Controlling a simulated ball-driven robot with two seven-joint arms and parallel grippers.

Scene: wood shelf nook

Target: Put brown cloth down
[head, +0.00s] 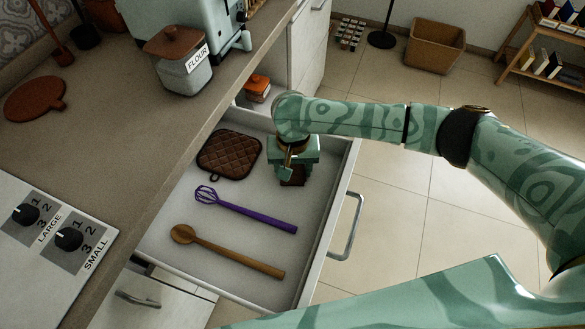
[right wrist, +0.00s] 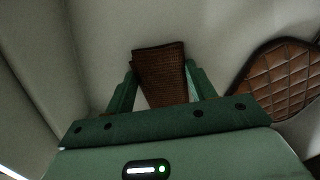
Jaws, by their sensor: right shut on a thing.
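The brown cloth (right wrist: 160,72) has a woven look and is pinched between the fingers of my right gripper (right wrist: 162,88) in the right wrist view. In the head view my right gripper (head: 293,172) points down inside the open drawer (head: 225,243), near its right wall. Only a small dark brown part of the cloth (head: 292,183) shows below the fingers there. I cannot tell whether the cloth touches the drawer floor. My left gripper is not in view.
A brown quilted pot holder (head: 229,155) lies in the drawer left of the gripper. A purple whisk (head: 250,212) and a wooden spoon (head: 230,252) lie nearer. The counter edge runs along the left.

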